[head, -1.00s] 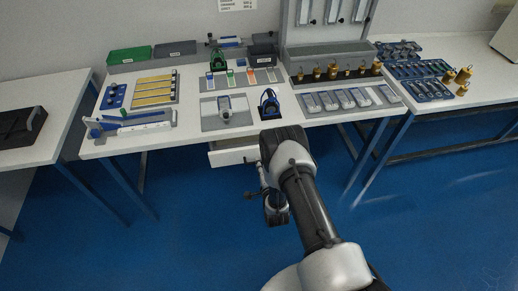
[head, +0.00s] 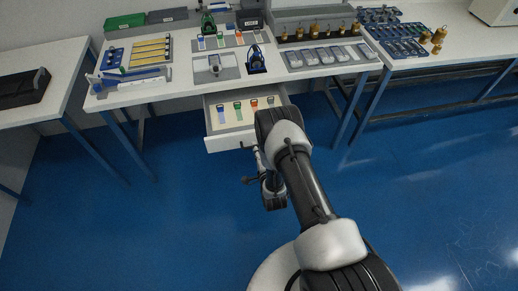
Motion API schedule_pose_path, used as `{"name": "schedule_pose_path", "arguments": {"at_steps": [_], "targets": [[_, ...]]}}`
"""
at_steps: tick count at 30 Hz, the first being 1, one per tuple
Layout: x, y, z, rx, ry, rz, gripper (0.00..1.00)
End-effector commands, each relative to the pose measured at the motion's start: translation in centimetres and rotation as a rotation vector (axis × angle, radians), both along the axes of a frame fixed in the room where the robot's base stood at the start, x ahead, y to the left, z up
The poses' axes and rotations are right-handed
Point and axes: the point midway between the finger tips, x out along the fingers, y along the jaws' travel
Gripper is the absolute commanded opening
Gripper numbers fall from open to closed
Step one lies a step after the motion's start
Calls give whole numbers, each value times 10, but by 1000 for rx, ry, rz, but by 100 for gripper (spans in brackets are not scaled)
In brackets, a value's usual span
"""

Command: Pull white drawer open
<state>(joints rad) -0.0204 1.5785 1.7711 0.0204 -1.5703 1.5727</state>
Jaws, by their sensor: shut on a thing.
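The white drawer (head: 228,142) hangs under the front of the middle table and stands open, pulled out toward me. Several tags with blue, green, orange and grey tops lie inside it on a light liner. My gripper (head: 258,154) is at the drawer front, right of its middle. It is shut on the drawer's handle, but my arm hides most of the fingers and the handle itself. My arm also covers the right part of the drawer front.
The white table (head: 185,93) above the drawer carries trays, a tester on a grey plate (head: 215,68), a blue clamp (head: 256,60) and brass weights. Blue table legs (head: 352,110) stand right of the drawer. The blue floor before the drawer is clear apart from my arm.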

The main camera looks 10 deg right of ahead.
Motion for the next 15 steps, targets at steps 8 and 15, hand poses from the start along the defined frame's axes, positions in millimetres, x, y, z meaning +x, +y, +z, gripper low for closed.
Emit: {"name": "schedule_pose_path", "arguments": {"at_steps": [8,15], "targets": [[1,0,1,0,-2,0,0],[1,0,1,0,-2,0,17]]}}
